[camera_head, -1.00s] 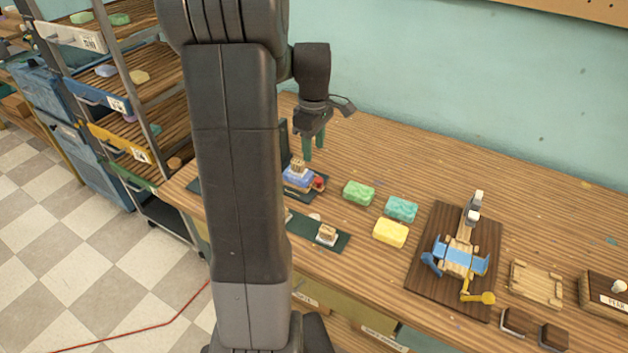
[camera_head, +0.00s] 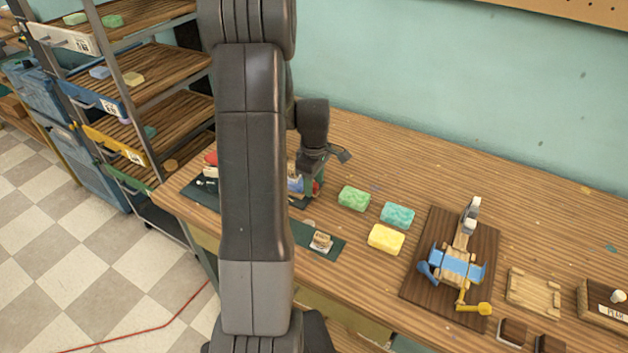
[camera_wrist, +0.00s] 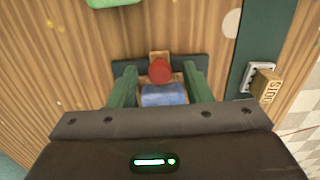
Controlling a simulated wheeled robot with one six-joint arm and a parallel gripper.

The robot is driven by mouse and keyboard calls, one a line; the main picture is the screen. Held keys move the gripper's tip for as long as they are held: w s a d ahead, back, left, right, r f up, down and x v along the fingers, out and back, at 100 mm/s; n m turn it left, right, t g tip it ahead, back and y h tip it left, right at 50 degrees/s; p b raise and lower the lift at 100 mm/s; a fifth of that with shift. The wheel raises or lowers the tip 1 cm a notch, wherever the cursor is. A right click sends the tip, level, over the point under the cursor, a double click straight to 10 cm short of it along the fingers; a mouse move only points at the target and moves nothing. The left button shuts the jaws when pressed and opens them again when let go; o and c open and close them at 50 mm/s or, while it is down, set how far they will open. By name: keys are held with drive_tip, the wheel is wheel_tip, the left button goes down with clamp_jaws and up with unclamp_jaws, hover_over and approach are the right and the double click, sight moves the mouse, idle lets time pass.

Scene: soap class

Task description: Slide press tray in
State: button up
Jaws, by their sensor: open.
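A press-like device of pale wood with a blue crosspiece (camera_head: 456,264), a grey-white upright and a yellow lever stands on a dark wooden board. I cannot tell for sure which part is its tray; a flat pale wooden piece (camera_head: 533,291) with raised edges lies just right of the board. My gripper (camera_wrist: 159,90) is open and low over a dark green mat, far left of the press. Its green fingers stand on either side of a blue block (camera_wrist: 163,96) with a red knob (camera_wrist: 160,70). I cannot tell whether they touch it. In the head view my arm partly hides this.
Green (camera_head: 354,198), teal (camera_head: 397,215) and yellow (camera_head: 386,240) soap bars lie between the mats and the press. A wooden box (camera_head: 606,305) stands far right. Bare tabletop runs behind the press.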

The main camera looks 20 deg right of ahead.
clamp_jaws()
drive_tip(key=w+a, duration=0.8)
drive_tip(key=w, duration=0.1)
drive_tip(key=shift+w+a, duration=0.1)
drive_tip(key=shift+w, duration=0.05)
drive_tip(key=shift+r, duration=0.1)
drive_tip(key=shift+c, duration=2.2)
unclamp_jaws()
drive_tip(key=o, duration=0.4)
drive_tip(key=shift+w+a, duration=0.1)
drive_tip(key=shift+a, duration=0.05)
drive_tip(key=shift+o, duration=0.2)
wheel_tip(320, 180, up, 14)
drive_tip(key=shift+b, duration=0.45)
